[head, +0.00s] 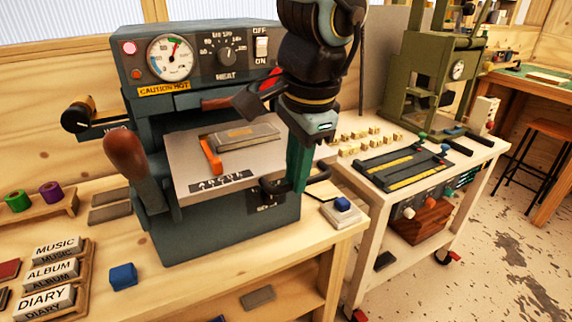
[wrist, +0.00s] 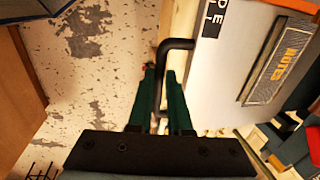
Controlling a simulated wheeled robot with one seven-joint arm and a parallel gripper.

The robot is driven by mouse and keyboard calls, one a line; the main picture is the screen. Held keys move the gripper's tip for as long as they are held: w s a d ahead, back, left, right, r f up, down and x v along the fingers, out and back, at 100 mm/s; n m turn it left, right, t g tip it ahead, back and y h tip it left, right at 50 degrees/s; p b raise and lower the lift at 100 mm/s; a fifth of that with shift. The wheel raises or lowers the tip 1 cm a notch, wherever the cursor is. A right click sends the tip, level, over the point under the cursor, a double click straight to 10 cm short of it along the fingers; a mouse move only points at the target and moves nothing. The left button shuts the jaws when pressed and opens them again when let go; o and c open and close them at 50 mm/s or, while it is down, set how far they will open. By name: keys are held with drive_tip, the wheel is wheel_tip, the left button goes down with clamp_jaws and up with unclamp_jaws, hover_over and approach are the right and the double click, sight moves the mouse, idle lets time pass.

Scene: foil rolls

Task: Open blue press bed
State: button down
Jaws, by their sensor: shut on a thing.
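The blue press (head: 215,228) stands on the wooden bench, with its dial, gauge and switch on top. Its bed, a pale grey plate (head: 187,168), juts out under the press head and also shows in the wrist view (wrist: 225,75). My gripper (head: 293,186) is at the bed's right front, with green fingers shut on the black bed handle (wrist: 178,43). The fingers partly hide the handle.
A brown-knobbed lever (head: 125,155) rises at the press's left. A cart (head: 440,165) with a green press (head: 430,70) stands at the right. The floor (head: 480,260) in front is mostly open.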

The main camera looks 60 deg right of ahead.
drive_tip(key=shift+s, duration=0.25)
drive_tip(key=c, duration=1.1)
unclamp_jaws()
drive_tip(key=shift+a, duration=0.1)
drive_tip(key=r, duration=0.3)
drive_tip(key=s+r+b, duration=0.1)
drive_tip(key=r, duration=0.3)
drive_tip(key=a+r, duration=0.1)
drive_tip(key=r, duration=0.2)
drive_tip(key=shift+s+r+b, duration=0.3)
drive_tip(key=shift+r+b, duration=0.05)
